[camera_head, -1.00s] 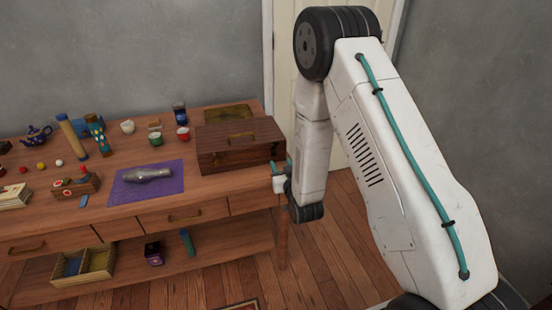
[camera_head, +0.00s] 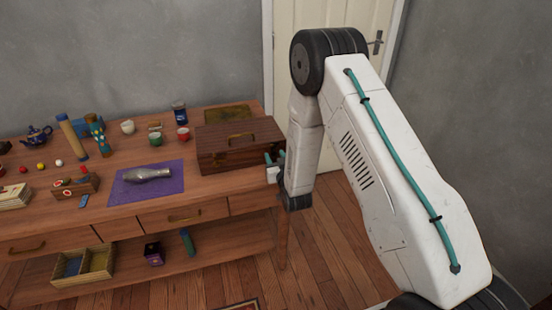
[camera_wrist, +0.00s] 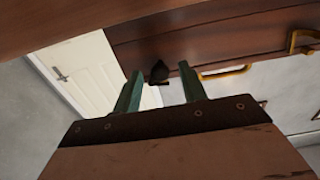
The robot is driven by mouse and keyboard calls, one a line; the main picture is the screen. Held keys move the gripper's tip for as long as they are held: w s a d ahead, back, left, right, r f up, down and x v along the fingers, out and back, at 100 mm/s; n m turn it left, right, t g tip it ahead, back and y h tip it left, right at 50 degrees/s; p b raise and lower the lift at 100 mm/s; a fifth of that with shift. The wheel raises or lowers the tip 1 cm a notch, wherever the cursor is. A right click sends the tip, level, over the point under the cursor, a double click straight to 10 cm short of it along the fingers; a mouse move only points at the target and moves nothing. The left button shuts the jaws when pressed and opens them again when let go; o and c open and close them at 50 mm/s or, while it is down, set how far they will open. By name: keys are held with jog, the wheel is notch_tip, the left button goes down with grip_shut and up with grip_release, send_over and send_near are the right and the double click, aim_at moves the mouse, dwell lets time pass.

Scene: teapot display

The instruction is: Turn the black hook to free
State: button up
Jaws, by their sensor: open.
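The black hook (camera_wrist: 159,72) shows in the wrist view as a small dark shape against reddish-brown wood. It lies between the two teal fingertips of my gripper (camera_wrist: 158,78) in that picture, seemingly just beyond them; I cannot tell whether they touch it. My gripper is open. In the head view my gripper (camera_head: 275,158) is at the right end of the dark wooden box (camera_head: 225,160), close to its front. The hook cannot be made out in the head view.
The wooden table (camera_head: 120,215) holds a purple mat (camera_head: 170,190) with a grey vase-like object (camera_head: 148,174), a teapot (camera_head: 38,136) and several small items left of the box. Floor is free right of the table, before a white door (camera_head: 345,140).

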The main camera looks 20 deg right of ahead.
grip_shut()
jog(key=shift+m, duration=0.3)
jog(key=m, duration=0.5)
jog(key=shift+m, duration=0.3)
jog(key=m, duration=0.6)
jog(key=shift+m, duration=0.3)
grip_release()
